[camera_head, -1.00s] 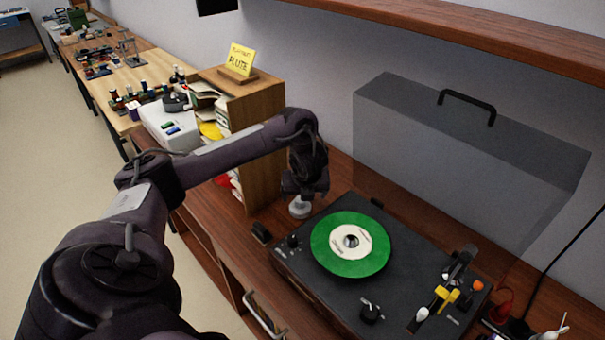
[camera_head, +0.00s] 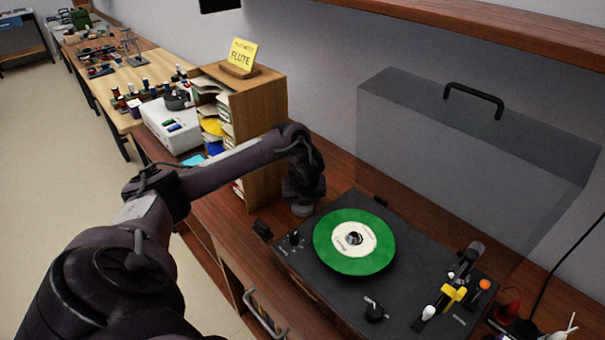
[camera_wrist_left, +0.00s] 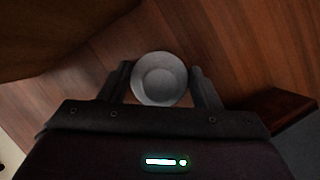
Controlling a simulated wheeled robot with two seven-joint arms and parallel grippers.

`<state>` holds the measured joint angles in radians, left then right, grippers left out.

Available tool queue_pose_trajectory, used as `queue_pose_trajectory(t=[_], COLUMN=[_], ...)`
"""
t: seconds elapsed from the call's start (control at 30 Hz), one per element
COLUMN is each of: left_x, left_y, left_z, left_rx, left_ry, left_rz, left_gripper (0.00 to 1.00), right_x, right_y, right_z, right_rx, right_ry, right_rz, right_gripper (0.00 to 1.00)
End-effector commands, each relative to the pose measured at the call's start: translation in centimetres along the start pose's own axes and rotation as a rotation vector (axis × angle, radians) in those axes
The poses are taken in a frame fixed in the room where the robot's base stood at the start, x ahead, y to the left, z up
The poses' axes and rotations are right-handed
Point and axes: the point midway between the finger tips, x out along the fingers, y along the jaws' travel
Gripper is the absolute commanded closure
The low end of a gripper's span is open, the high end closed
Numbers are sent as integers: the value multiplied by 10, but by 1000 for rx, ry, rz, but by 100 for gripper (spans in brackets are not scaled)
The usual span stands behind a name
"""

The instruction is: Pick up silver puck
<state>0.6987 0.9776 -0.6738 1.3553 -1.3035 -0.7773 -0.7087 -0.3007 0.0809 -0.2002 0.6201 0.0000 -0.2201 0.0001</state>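The silver puck (camera_wrist_left: 159,78) is a round, light grey piece with a dished top, standing on the brown wooden surface. In the left wrist view it lies between the two fingers of my left gripper (camera_wrist_left: 162,80), with a narrow gap at the right finger. The fingers are apart, one on each side of the puck. In the head view my left gripper (camera_head: 303,200) points down just left of the turntable, with a bit of the puck (camera_head: 303,211) showing under it. My right gripper is not in view.
The black turntable (camera_head: 372,304) with a green record (camera_head: 338,259) is close on the right. A wooden shelf unit (camera_head: 262,130) with papers stands just behind my left gripper. A transparent cover (camera_head: 470,150) stands at the back, below a wall shelf (camera_head: 450,22).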

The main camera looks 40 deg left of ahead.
Motion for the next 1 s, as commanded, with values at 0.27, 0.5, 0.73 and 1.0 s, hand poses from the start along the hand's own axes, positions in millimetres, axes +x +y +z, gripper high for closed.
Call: queue_pose_trajectory(t=[0.27,0.5,0.73,1.0], left_x=[-1,-4,-28,-102], left_y=[0,0,-1,0], left_z=[1,2,13,44], left_rx=[-1,0,-1,0], left_ry=[-1,-2,-4,-7], left_rz=[-1,-1,-5,-2], left_gripper=[72,72,72,72], right_x=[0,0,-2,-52], right_y=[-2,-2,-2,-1], right_z=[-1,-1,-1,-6], right_rx=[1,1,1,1], right_ry=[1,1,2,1], right_rz=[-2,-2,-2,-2], right_gripper=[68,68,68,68])
